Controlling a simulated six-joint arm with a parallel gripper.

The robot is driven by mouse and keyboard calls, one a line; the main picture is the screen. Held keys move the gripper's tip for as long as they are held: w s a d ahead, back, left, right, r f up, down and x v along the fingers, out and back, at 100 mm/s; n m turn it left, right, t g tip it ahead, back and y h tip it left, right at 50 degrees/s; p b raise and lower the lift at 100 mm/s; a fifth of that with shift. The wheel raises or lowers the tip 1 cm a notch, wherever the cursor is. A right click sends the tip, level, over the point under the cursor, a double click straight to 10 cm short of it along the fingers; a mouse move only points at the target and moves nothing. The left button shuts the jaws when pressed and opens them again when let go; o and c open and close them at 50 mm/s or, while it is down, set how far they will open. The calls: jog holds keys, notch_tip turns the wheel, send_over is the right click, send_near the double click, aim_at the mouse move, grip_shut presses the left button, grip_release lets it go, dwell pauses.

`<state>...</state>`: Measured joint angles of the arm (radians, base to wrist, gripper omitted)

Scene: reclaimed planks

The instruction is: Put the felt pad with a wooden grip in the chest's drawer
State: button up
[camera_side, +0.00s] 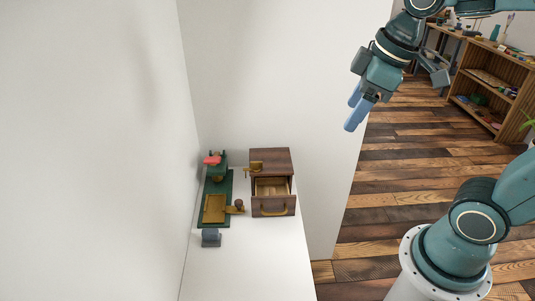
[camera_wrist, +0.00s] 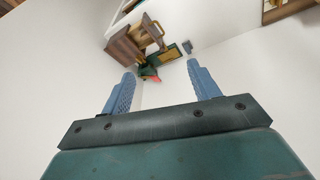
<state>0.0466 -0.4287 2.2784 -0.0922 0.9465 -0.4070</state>
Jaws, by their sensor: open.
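The brown wooden chest (camera_side: 270,159) stands on the white surface, its drawer (camera_side: 273,206) pulled out towards the front. The drawer has a brass handle, and its visible inside looks empty. The chest shows in the wrist view (camera_wrist: 122,46). A small grey-blue block (camera_side: 211,238) lies in front of the green board; it may be the felt pad, but no wooden grip can be made out. It looks dark in the wrist view (camera_wrist: 187,47). My gripper (camera_side: 350,116) is open and empty, high to the right of the chest; its fingers show in the wrist view (camera_wrist: 160,70).
Left of the chest, a dark green board (camera_side: 229,184) carries a brass plate (camera_side: 214,208) and a green block with a red part (camera_side: 212,160). A brown knob (camera_side: 239,204) sits between board and drawer. A brass piece (camera_side: 256,168) is at the chest's left. The front surface is clear.

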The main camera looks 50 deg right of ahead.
jog(key=s+f+m+t, duration=0.1)
jog(key=s+m, duration=0.4)
jog(key=s, duration=0.2)
jog(key=shift+d+f+t, duration=0.25)
jog(key=shift+t, duration=0.05)
dwell(0.4)
